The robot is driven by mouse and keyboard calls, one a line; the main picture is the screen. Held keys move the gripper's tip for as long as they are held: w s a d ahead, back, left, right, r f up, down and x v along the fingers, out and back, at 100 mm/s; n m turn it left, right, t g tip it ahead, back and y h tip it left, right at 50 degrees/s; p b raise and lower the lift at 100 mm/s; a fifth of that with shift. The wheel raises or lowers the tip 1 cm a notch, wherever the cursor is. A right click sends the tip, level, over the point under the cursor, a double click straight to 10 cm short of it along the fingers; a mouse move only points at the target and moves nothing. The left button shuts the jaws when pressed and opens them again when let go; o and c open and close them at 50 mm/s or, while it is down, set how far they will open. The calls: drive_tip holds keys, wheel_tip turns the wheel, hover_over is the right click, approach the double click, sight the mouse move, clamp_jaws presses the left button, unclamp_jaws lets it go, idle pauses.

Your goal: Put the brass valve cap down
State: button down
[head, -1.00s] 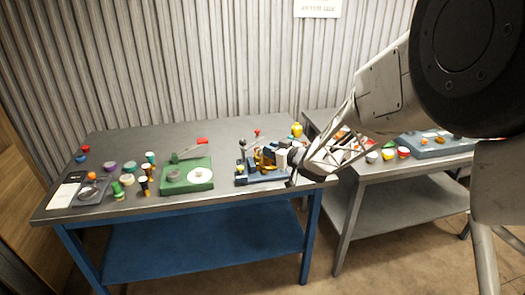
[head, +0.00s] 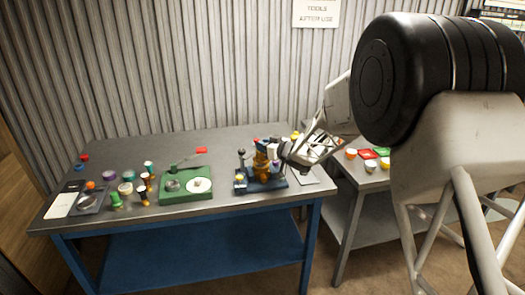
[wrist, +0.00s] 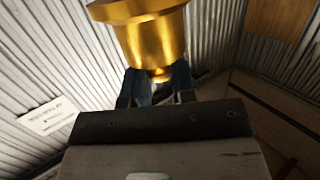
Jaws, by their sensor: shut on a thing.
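The brass valve cap (wrist: 155,38) fills the top of the wrist view, shiny gold with a wide rim and a narrower lower end. My gripper (wrist: 159,82) is shut on this lower end, with a dark blue finger on each side. In the head view my gripper (head: 278,150) is over the right part of the blue-framed table, at a dark blue fixture (head: 268,184) with brass-coloured parts (head: 262,163). I cannot tell there which brass is the cap and which is the fixture's, nor whether they touch.
A green fixture (head: 172,197) with a white disc and a red-tipped lever stands left of the blue one. Several coloured caps and a dark tray (head: 92,203) are at the table's left. A second table (head: 372,180) with small cups stands right. The table's back is clear.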

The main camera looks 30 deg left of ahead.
drive_tip(key=shift+w+a+f, duration=0.1)
drive_tip(key=shift+w+a, duration=1.1)
drive_tip(key=shift+w, duration=0.05)
drive_tip(key=shift+f, duration=1.75)
drive_tip(key=shift+f, duration=0.4)
drive_tip(key=c, duration=0.9)
unclamp_jaws()
drive_tip(key=shift+c, duration=0.2)
drive_tip(key=shift+r, duration=0.15)
